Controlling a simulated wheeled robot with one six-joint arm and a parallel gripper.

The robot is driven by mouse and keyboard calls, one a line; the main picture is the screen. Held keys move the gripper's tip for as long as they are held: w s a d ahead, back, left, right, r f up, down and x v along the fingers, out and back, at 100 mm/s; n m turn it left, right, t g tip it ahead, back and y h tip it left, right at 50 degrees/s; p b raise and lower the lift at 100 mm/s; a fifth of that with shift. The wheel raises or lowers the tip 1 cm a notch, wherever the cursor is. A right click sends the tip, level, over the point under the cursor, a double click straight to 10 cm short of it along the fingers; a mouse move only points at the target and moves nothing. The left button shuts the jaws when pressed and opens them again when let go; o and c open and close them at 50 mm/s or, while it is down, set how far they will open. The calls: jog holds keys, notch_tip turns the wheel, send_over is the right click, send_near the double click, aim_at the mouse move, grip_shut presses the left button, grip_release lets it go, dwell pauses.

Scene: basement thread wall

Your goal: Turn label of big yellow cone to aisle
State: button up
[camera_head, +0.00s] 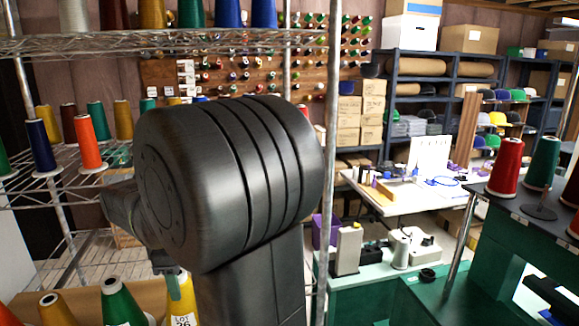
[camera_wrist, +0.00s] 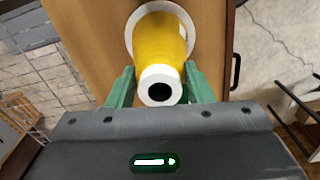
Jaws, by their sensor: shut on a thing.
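The big yellow cone (camera_head: 181,291) stands at the bottom of the head view, partly hidden by my arm. A white label reading "LOT 26" (camera_head: 183,320) shows on its side toward the head camera, cut by the frame edge. In the wrist view I look down on the cone (camera_wrist: 160,42), with its white top and dark hole facing me and a white base ring beyond. A white label edge shows on its right side. My gripper (camera_wrist: 157,88) has its green fingers on either side of the cone's upper end, shut on it.
A green cone (camera_head: 120,303) and an orange-yellow cone (camera_head: 57,311) stand close left of it. In the wrist view the cone stands on a brown surface (camera_wrist: 105,40). Wire shelving (camera_head: 160,42) with more cones is behind. A green workbench (camera_head: 365,291) is at right.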

jog(key=shift+f, duration=0.15)
jog(key=o, duration=1)
notch_tip(320, 180, up, 14)
jog(key=shift+f+b, duration=0.1)
jog(key=shift+b, duration=0.35)
notch_tip(320, 180, down, 14)
jog(key=shift+r+p, duration=0.1)
jog(key=shift+p, duration=0.35)
jog(key=shift+r, duration=0.15)
